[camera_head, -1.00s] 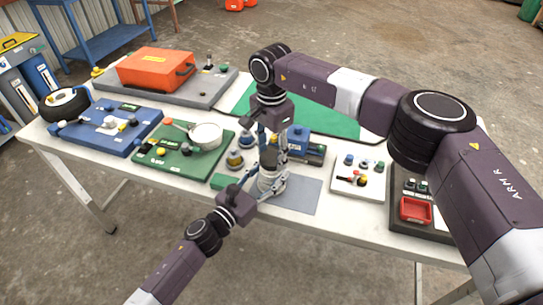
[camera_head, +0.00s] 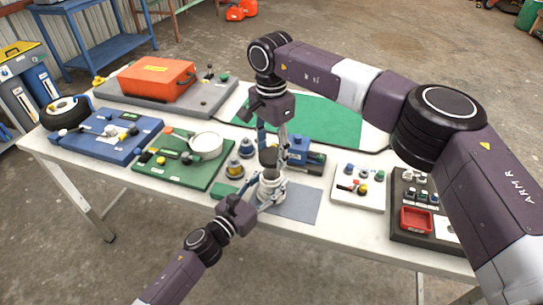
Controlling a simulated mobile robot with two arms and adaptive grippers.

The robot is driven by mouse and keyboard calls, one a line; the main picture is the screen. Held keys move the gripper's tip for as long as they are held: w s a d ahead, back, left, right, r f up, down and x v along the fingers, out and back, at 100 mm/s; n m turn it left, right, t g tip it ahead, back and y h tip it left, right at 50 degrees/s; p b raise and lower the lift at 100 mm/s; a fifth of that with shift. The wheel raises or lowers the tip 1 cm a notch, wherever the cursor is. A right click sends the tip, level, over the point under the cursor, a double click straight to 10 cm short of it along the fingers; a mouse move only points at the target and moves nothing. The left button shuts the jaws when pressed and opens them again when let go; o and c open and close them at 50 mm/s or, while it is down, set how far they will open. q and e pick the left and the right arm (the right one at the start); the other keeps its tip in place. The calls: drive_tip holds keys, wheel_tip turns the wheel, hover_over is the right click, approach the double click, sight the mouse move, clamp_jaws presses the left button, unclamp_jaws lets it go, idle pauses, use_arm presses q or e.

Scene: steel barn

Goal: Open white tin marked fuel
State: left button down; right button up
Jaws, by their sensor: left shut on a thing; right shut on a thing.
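The white tin (camera_head: 271,188) stands upright at the front middle of the table, by a grey mat. My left gripper (camera_head: 264,199) reaches in from the front and is shut on the tin's side. My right gripper (camera_head: 277,156) points down from above and is shut on a dark round lid (camera_head: 267,158). The lid appears a little above the tin's pale top, apart from it. The fingers partly hide the lid, and the fuel marking is too small to read.
A green board with a white bowl (camera_head: 206,145) and small yellow-based items (camera_head: 235,168) lie left of the tin. A blue block (camera_head: 299,146) is close behind. A white board (camera_head: 358,188) with knobs is to the right. The grey mat (camera_head: 300,203) is mostly clear.

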use_arm(q)
drive_tip(key=c, duration=0.9)
unclamp_jaws()
drive_tip(key=shift+c, duration=0.2)
